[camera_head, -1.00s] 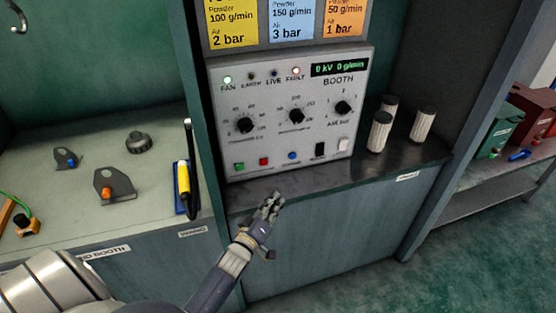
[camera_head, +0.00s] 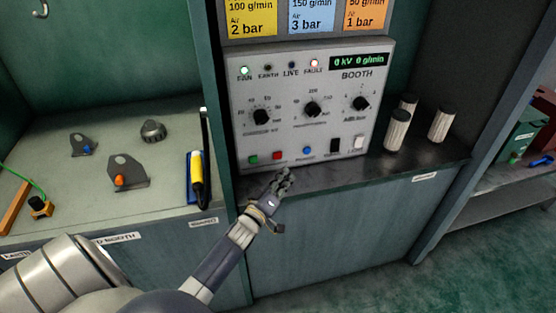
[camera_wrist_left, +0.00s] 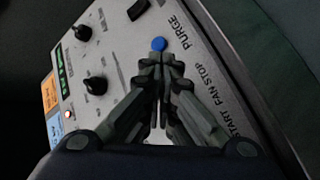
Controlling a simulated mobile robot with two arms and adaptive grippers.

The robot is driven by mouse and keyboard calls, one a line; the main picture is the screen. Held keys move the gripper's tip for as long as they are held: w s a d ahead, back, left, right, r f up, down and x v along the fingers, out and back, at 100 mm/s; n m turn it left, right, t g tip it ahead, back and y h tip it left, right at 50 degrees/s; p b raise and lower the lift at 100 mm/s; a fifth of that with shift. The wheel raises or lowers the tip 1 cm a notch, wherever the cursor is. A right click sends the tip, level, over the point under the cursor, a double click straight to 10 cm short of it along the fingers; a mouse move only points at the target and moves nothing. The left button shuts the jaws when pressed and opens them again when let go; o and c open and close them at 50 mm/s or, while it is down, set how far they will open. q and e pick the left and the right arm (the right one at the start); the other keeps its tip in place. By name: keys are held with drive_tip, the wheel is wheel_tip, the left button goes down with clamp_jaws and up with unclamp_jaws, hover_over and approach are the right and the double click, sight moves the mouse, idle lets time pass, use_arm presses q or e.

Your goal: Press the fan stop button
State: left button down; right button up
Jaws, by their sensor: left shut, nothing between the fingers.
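The booth control panel (camera_head: 318,125) is a pale box with knobs, lamps and a row of buttons along its lower front. The red fan stop button (camera_head: 278,156) sits between a green button (camera_head: 253,160) and a blue button (camera_head: 307,150). My left gripper (camera_head: 286,173) is shut and empty, just below and in front of the red button. Contact with the panel cannot be told. In the left wrist view, the shut fingertips (camera_wrist_left: 162,61) lie over the panel near the blue button (camera_wrist_left: 158,43). The "FAN STOP" lettering shows beside them, and the red button is hidden behind the fingers.
The FAN lamp (camera_head: 245,70) glows green-white and the FAULT lamp (camera_head: 314,63) glows red. White cylinders (camera_head: 397,130) stand right of the panel.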

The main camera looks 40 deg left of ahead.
sight(278, 155)
use_arm(q)
drive_tip(key=shift+w+a+b, duration=0.45)
drive_tip(key=shift+w+a, duration=0.65)
drive_tip(key=shift+a, duration=0.1)
drive_tip(key=shift+w+a, duration=0.3)
drive_tip(key=shift+a, duration=0.1)
idle(0.3)
drive_tip(key=shift+w+a, duration=0.25)
drive_tip(key=shift+a, duration=0.05)
